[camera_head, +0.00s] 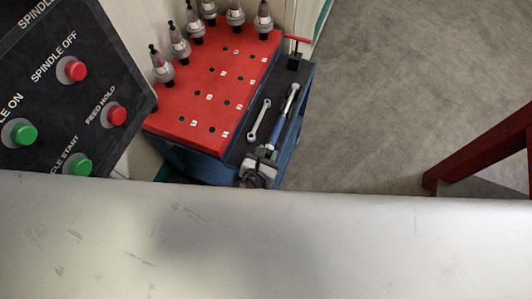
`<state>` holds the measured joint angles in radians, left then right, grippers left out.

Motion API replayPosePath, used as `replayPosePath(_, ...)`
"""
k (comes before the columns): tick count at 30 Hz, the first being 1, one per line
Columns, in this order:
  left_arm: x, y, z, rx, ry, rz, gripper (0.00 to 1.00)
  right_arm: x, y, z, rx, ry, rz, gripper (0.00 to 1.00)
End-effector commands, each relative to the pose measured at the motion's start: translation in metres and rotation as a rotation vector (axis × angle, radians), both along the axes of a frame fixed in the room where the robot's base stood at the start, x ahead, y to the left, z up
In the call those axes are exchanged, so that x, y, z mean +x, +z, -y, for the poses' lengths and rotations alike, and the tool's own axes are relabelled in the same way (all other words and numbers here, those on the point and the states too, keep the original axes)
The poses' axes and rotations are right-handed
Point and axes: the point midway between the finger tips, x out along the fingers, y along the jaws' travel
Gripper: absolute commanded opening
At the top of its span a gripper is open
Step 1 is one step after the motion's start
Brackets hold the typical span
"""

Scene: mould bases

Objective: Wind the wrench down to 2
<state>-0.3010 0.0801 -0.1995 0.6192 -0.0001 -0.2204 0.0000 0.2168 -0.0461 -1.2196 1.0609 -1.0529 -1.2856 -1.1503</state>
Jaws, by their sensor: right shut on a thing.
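The wrench (279,130), with a silver shaft and a blue handle, lies lengthwise on the dark side strip of the cart. My right gripper (266,155) is at the near end of the blue handle, shut on that end. The grey and black body of the gripper shows just above the pale edge, which hides the arm behind it. Any scale or number on the wrench is too small to read. My left gripper is not in view.
A silver spanner (257,120) lies left of the wrench. The cart's red top (205,95) has holes and several tool holders. A black control panel (60,90) stands at left. A pale surface (300,250) fills the bottom. Floor at right is clear up to a red frame (480,150).

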Motion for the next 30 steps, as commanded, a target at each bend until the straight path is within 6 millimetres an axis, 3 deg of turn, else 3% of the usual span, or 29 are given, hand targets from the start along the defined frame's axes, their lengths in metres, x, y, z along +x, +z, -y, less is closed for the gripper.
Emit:
replayPosePath(15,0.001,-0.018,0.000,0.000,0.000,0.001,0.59,-0.001,-0.003,0.002,0.337,0.001,0.111,0.09)
replayPosePath(30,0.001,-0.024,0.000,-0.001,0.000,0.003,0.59,-0.001,-0.001,0.002,0.429,0.000,0.141,0.09)
